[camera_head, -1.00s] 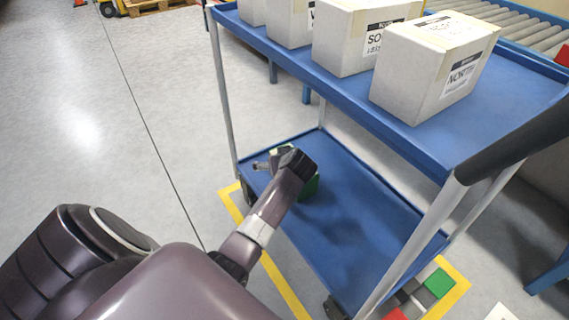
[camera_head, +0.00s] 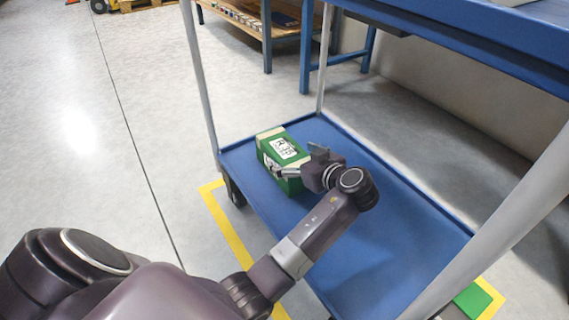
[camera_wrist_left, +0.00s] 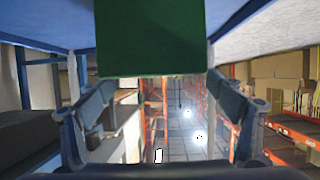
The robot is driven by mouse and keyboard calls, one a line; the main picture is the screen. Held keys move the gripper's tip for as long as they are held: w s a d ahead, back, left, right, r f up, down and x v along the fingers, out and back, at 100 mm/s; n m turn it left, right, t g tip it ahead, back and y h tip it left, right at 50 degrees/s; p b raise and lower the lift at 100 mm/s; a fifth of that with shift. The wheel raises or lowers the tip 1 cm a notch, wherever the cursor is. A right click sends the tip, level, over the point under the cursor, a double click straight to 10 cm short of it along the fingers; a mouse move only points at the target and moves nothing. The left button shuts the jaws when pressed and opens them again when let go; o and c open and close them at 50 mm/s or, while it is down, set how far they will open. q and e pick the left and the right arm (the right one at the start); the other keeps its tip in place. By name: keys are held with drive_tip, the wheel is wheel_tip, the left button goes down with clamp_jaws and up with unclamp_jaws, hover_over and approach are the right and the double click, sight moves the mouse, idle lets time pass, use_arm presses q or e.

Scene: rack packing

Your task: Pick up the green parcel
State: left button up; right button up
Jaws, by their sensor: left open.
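The green parcel (camera_head: 270,146) with a white printed label stands at the far left end of the cart's blue lower shelf (camera_head: 385,255). My left gripper (camera_head: 299,161) is open at its right side, with one finger near its front face and the other towards its back. In the left wrist view the parcel (camera_wrist_left: 150,38) shows as a plain green face ahead of the open fingers (camera_wrist_left: 160,85). I cannot tell whether a finger touches it. My right gripper is not in view.
The shelf right of my left arm is bare. A bench (camera_head: 235,18) stands behind. Open floor lies to the left.

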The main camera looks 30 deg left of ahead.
sight(284, 150)
use_arm(q)
drive_tip(key=shift+w+a+f, duration=0.2)
drive_tip(key=shift+a+f, duration=0.1)
drive_tip(key=shift+a, duration=0.05)
drive_tip(key=b+x, duration=0.1)
drive_tip(key=b, duration=0.1)
drive_tip(key=b+x, duration=0.2)
drive_tip(key=shift+w+a+f, duration=0.1)
drive_tip(key=shift+w+f, duration=0.2)
drive_tip(key=shift+f, duration=0.05)
drive_tip(key=shift+w+a, duration=0.25)
drive_tip(key=shift+a, duration=0.3)
drive_tip(key=c, duration=1.7)
